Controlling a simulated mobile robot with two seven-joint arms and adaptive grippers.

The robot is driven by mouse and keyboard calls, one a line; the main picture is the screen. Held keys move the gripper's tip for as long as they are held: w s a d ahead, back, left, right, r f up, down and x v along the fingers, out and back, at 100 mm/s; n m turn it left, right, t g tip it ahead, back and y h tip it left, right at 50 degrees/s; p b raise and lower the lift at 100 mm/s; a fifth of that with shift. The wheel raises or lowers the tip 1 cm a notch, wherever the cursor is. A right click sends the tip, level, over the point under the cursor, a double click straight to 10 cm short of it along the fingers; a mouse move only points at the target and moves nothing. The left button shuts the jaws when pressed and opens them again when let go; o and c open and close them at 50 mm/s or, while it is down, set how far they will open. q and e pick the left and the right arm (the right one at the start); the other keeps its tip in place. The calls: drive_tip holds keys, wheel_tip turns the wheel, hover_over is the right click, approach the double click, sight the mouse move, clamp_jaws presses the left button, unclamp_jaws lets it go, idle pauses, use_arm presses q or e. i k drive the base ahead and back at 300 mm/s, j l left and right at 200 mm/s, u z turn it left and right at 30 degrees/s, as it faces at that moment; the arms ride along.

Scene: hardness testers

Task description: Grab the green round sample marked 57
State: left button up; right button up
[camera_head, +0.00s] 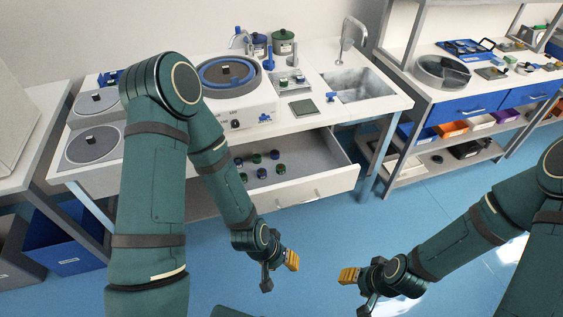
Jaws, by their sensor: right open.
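Several small round samples sit in the open drawer (310,182) below the worktop, in the middle of the head view. Green ones (257,158) and blue ones (274,154) stand in loose rows. Their markings are too small to read, so I cannot tell which is 57. My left gripper (279,271) is in front of and below the drawer, its fingers apart and empty. My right gripper (357,290) is open and empty further right, over the blue floor, apart from the drawer and samples.
The white worktop holds polishing machines with round discs (228,73), a green-lidded jar (284,42) and a sink (362,85). A second bench (470,85) with bins stands at right. A blue bin (62,240) is at lower left. The floor between my grippers is clear.

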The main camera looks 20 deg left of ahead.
sight(283, 82)
drive_tip(key=i+l, duration=0.35)
drive_tip(key=i+l+z, duration=0.15)
drive_tip(key=i+l, duration=0.2)
drive_tip(key=i, duration=0.15)
drive_tip(key=i+l, duration=0.3)
drive_tip(key=i, duration=0.15)
drive_tip(key=z, duration=0.05)
